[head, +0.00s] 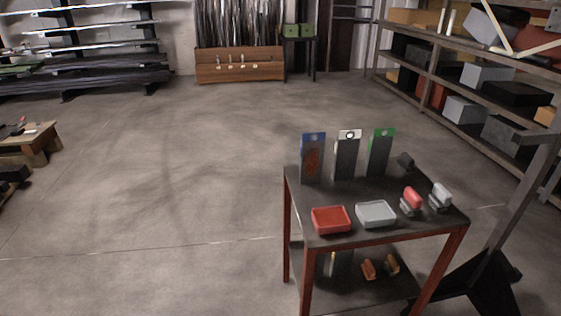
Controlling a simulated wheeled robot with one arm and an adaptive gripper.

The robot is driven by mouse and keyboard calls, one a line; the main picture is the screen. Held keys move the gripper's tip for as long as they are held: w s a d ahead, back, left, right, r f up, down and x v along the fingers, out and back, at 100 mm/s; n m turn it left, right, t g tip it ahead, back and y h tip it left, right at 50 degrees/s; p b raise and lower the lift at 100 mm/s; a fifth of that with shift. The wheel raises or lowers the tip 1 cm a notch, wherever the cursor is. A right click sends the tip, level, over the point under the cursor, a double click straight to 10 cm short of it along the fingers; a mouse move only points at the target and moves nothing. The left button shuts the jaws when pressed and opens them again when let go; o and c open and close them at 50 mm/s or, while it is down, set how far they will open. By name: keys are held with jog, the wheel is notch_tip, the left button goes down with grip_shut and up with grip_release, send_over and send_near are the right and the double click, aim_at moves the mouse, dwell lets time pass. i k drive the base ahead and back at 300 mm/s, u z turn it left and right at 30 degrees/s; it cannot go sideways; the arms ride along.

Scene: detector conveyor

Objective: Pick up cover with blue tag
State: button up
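The cover with the blue tag (313,160) stands upright at the back left of a dark-topped table with reddish legs (341,199). It is a tall, narrow dark panel with a blue strip along its top and a reddish-brown patch on its face. To its right stand two similar covers, one with a white tag (347,158) and one with a green tag (379,155). They stand apart in a row. My gripper is not in view.
A red tray (331,220) and a grey tray (375,214) lie along the table's front. Small red-topped (412,198) and white-topped (441,195) items stand at its right. A dark post (514,195) rises beside the table. Loaded shelves line the right wall. The floor left of the table is clear.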

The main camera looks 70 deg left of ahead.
aim_at(311, 149)
jog(key=u, duration=2.2)
jog(key=k, duration=0.5)
jog(key=u, duration=1.1)
jog(key=i, duration=2.05)
jog(key=z, duration=0.9)
jog(key=i, duration=0.4)
jog(key=z, duration=0.25)
